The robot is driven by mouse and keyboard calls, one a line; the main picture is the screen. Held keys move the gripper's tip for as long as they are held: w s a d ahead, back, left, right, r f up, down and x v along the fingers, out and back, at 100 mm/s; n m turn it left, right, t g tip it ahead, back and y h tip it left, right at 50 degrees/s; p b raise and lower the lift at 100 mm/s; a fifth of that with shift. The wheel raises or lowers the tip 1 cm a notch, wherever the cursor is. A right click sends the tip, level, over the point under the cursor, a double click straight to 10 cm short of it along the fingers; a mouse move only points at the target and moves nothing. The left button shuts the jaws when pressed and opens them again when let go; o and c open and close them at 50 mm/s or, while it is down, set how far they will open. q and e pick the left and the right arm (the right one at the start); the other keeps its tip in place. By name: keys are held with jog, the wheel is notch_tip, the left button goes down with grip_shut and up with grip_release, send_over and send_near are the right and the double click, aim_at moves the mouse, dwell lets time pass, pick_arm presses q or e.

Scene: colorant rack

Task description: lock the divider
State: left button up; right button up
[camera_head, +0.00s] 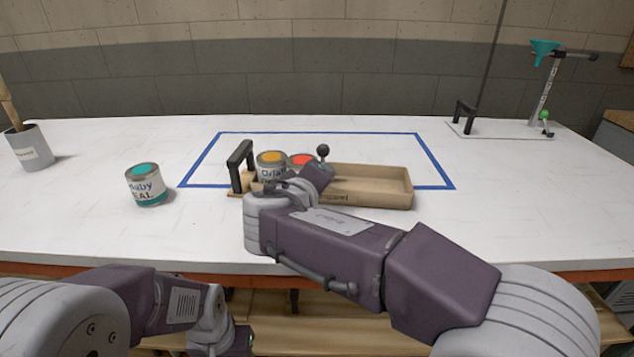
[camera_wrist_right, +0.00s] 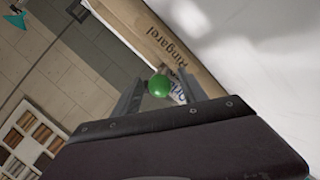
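The wooden tray (camera_head: 375,186) stands on the table with its long front side towards me. A black ball knob (camera_head: 323,151) rises from it near its middle, beside the cans; I cannot tell what lies under it. My right arm hides the front left of the tray and my right gripper in the head view. In the right wrist view, my right gripper (camera_wrist_right: 161,92) has its fingers apart, with a green ball knob (camera_wrist_right: 159,86) between them, close to the tray's lettered front (camera_wrist_right: 160,40).
A can with orange paint (camera_head: 270,158) and one with red paint (camera_head: 301,160) stand in the tray. A teal can (camera_head: 146,186) stands at left, a grey pot (camera_head: 29,149) further left. A funnel stand (camera_head: 541,95) is far right. The table behind the tray is clear.

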jog(key=p+v, duration=0.1)
jog(key=v, duration=0.8)
jog(key=shift+p, duration=0.35)
jog(key=shift+s+f, duration=0.1)
